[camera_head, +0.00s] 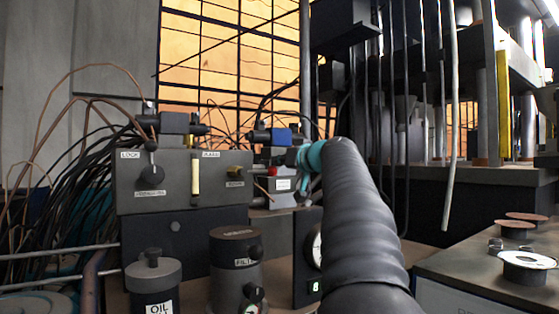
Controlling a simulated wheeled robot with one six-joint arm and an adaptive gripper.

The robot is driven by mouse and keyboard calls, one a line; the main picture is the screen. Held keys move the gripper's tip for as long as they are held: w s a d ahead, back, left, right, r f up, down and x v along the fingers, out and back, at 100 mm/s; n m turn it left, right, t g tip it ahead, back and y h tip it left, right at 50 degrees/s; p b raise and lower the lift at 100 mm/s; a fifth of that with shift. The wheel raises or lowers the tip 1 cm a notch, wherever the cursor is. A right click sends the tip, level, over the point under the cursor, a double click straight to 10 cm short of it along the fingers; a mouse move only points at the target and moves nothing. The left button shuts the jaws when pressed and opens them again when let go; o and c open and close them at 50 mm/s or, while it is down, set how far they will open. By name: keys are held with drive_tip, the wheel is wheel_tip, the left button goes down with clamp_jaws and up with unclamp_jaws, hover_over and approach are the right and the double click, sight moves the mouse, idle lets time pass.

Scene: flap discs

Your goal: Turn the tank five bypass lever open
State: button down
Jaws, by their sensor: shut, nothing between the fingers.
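My arm in its black ribbed sleeve reaches forward from the bottom middle. My gripper (306,168) is at its far end, small and mostly hidden behind the teal wrist. It is shut and empty, beside a grey valve block (281,184) with a red knob (272,171) and a white label. I cannot tell whether it touches the block. No lever reads clearly as the tank five bypass; any lever behind my arm is hidden. A grey control box (170,181) at left bears a black knob (150,172), a pale yellow upright bar (195,177) and another dark knob (235,172).
An oil canister (152,283) and a filter canister (236,262) stand in front of the box. A gauge panel (304,262) is partly behind my arm. Cables and thin pipes crowd the left. At right, a bench (470,268) carries flap discs (526,261).

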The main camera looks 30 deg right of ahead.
drive_tip(key=s+r+b, duration=0.1)
drive_tip(key=s+r, duration=0.3)
drive_tip(key=s, duration=0.7)
drive_tip(key=shift+d, duration=0.35)
drive_tip(key=shift+a, duration=0.1)
